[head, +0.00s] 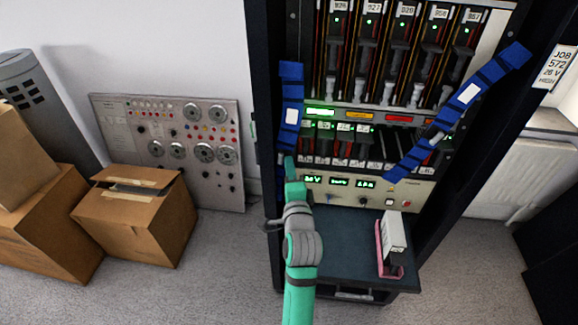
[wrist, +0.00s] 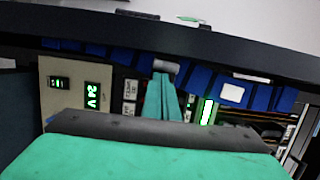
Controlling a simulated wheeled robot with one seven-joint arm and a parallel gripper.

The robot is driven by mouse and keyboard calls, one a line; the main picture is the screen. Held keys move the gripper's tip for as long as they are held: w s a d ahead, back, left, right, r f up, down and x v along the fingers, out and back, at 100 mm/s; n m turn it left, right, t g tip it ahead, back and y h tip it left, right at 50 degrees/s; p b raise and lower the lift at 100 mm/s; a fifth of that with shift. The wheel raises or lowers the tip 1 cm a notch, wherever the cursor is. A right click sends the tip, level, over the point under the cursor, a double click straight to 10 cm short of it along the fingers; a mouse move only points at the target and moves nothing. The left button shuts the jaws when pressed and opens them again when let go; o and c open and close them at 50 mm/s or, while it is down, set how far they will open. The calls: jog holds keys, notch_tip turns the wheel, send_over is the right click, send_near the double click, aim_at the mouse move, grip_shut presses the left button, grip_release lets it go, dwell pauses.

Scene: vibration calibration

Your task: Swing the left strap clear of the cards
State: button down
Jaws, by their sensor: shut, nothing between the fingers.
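The left strap (head: 291,92) is blue with a white label. It hangs nearly upright along the rack's left post, beside the left edge of the card rows. In the wrist view the left strap (wrist: 200,83) crosses the picture from side to side, with a grey roller-like piece on it. My gripper (head: 290,162) is shut and empty at the strap's lower end. In the wrist view my gripper (wrist: 165,85) has its teal fingertips together, just at the grey piece; I cannot tell whether they touch it. The cards (head: 365,50) stand in two rows, with green lights.
The right strap (head: 466,95) slants across the right-hand cards. Below is a control panel (head: 410,194) with lit displays, then a dark shelf (head: 345,235) bearing a pink tray (head: 381,262) with a white-topped block. Cardboard boxes (head: 135,218) and a grey instrument panel (head: 170,115) stand left.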

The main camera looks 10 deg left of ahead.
jog(key=s+d, duration=0.5)
jog(key=s, duration=0.5)
jog(key=shift+d+f, duration=0.2)
jog(key=shift+d, duration=0.2)
jog(key=s+d+f+n+g+h, duration=0.1)
jog(key=s+f+n+h, duration=0.15)
jog(key=s+f, duration=0.6)
jog(key=s+d+f+n+h, duration=0.15)
jog(key=s+f+n, duration=0.25)
jog(key=s+f, duration=0.4)
jog(key=s+a+n+g, duration=0.1)
jog(key=s+n, duration=0.8)
jog(key=s, duration=1.3)
jog(key=shift+a+f, duration=0.35)
jog(key=shift+f, duration=0.05)
